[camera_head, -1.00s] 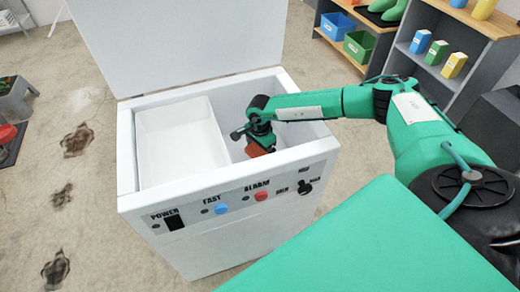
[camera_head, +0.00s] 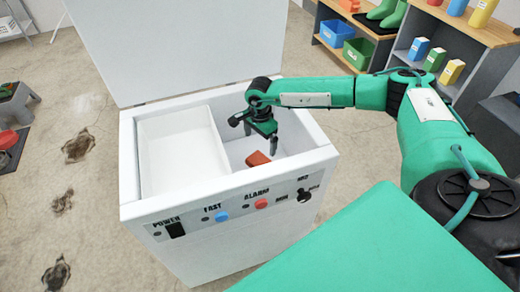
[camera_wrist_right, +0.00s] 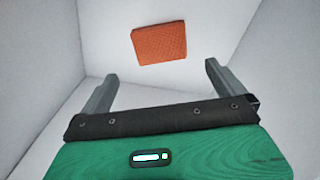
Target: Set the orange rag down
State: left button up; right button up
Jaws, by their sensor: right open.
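The orange rag (camera_head: 257,158) lies on the floor of the right compartment of the white chest freezer (camera_head: 129,165). It looks like a small folded block, and it also shows in the right wrist view (camera_wrist_right: 159,43), flat on the white floor beyond the fingertips. My right gripper (camera_head: 262,144) is above the rag, inside or just over the right compartment. Its two fingers (camera_wrist_right: 161,70) are spread wide with nothing between them, apart from the rag. My left gripper is not in view.
The freezer lid (camera_head: 180,40) stands open at the back. A white basket (camera_head: 180,150) fills the left compartment. The front panel has a blue button (camera_head: 221,216) and a red button (camera_head: 261,203). Shelves with bins (camera_head: 336,32) stand at the back right.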

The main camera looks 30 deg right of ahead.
jog(key=shift+r, duration=1.75)
